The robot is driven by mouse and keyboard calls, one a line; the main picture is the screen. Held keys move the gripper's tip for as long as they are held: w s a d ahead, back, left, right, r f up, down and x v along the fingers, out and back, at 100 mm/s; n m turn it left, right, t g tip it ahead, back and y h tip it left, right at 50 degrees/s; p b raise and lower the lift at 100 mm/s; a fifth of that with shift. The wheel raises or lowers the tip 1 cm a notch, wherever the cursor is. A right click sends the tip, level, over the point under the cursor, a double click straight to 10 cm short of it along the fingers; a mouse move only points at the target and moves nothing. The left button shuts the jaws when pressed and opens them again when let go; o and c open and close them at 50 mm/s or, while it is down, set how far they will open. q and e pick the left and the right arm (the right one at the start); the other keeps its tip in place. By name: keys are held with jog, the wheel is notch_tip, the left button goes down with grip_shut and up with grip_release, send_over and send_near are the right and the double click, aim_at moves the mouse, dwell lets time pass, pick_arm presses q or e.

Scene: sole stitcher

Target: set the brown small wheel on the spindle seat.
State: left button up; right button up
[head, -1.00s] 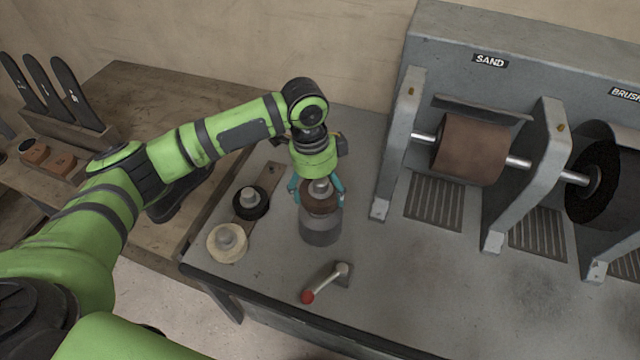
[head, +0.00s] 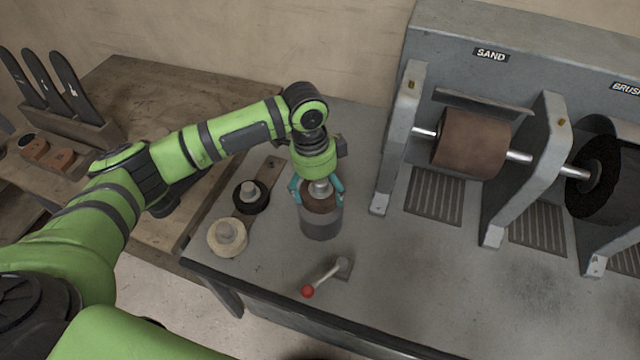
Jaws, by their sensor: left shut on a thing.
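My left gripper (head: 319,192) points down over the grey cylindrical spindle seat (head: 320,225). Its teal fingers are shut on the brown small wheel (head: 320,204), one finger on each side. The wheel is at the top of the seat, and its hub shows between the fingers. From this angle I cannot tell whether the wheel rests fully on the seat, as the gripper hides part of it. My right gripper is not in view.
A black wheel (head: 251,197) and a cream wheel (head: 227,237) lie on a wooden rack to the left. A red-knobbed lever (head: 325,279) stands in front. The sanding drum (head: 471,143) and dark brush (head: 594,176) are at right. The bench between is clear.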

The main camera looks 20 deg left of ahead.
pick_arm(q)
jog(key=shift+f, duration=0.1)
jog(key=o, duration=1.2)
jog(key=shift+c, duration=0.2)
jog(key=r, duration=0.4)
jog(key=a+r, duration=0.1)
jog(key=r, duration=0.7)
jog(key=shift+s+a, duration=0.15)
jog(key=shift+a, duration=0.05)
